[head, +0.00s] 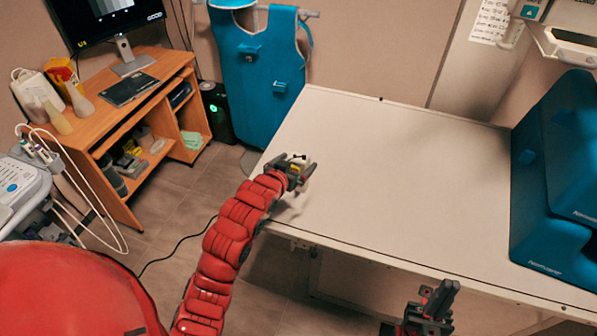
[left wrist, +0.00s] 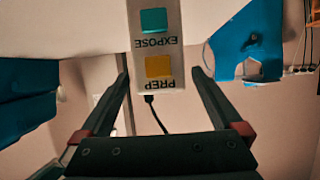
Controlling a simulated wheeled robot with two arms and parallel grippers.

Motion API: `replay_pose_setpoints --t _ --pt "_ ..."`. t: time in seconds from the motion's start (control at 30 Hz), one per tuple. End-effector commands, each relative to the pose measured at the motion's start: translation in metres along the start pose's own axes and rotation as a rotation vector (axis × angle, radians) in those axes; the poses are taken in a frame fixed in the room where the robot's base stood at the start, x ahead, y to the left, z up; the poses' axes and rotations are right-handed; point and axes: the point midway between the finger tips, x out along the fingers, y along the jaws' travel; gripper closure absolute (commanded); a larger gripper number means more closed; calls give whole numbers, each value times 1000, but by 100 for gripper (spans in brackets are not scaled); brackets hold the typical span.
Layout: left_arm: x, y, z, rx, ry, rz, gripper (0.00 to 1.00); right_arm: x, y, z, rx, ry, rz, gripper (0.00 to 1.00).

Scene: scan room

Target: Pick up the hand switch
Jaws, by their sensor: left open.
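The hand switch (left wrist: 155,45) is a pale box with a teal EXPOSE button and a yellow PREP button, its lettering upside down in the left wrist view. A dark cord leaves its lower end. In the head view my left gripper (head: 298,165) is at the left edge of the white table (head: 400,170) and hides much of the switch. In the left wrist view my left gripper (left wrist: 161,75) is open, with one finger on each side of the switch's lower part and gaps visible. My right gripper (head: 433,295) is near the table's front edge; its jaw opening is unclear.
A blue apron (head: 255,75) hangs behind the table's left end. Blue padded blocks (head: 555,180) stand on the right. A wooden desk (head: 130,120) with a monitor is at the left. The table's middle is clear.

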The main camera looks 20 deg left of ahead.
Motion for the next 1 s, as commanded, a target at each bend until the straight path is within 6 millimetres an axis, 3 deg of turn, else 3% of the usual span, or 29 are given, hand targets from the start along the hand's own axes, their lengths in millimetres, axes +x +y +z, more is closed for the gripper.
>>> replay_pose_setpoints --t 0.07,0.6,1.0 --pt "0 0 0 0 0 0 0 0 0 0 0 0 0 100" --pt "0 0 0 0 1 0 97 0 0 0 0 0 0 100" --pt "0 0 -1 0 2 0 100 0 0 0 0 0 0 100"
